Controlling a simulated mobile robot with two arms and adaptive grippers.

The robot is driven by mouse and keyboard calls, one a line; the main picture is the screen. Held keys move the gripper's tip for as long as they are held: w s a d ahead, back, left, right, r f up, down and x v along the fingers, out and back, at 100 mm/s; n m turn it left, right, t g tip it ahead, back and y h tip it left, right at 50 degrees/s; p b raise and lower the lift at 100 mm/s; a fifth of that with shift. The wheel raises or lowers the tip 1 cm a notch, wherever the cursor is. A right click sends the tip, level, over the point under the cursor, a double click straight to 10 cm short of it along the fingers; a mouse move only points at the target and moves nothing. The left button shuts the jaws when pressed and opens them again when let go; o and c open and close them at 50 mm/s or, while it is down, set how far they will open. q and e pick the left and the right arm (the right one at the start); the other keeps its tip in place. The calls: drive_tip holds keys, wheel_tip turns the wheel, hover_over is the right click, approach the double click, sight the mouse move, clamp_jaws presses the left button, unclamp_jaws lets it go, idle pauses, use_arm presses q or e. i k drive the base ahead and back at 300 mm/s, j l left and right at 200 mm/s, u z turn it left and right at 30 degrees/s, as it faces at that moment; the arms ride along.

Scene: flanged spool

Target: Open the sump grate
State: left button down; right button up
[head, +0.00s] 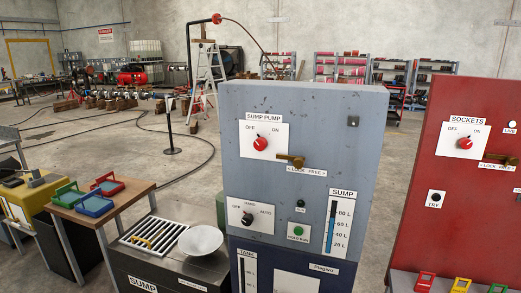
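The sump grate (153,233) is a set of pale bars over dark slots. It lies flat in the top of a low dark metal box (180,272) labelled SUMP. A small yellow handle (143,242) sits on the grate's front part. The grate looks closed. A white bowl (201,240) stands on the same top, just right of the grate. Neither of my grippers is in view.
A grey SUMP PUMP cabinet (290,180) stands right of the sump, with a red SOCKETS cabinet (455,180) further right. A wooden table (125,196) with green, red and blue items stands left of the sump. Open concrete floor lies behind.

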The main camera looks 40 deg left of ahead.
sight(134, 239)
drive_tip(key=u, duration=1.9)
drive_tip(key=i+j+z, duration=0.1)
drive_tip(key=z, duration=0.35)
drive_tip(key=i+j+z, duration=0.25)
drive_tip(key=z, duration=0.15)
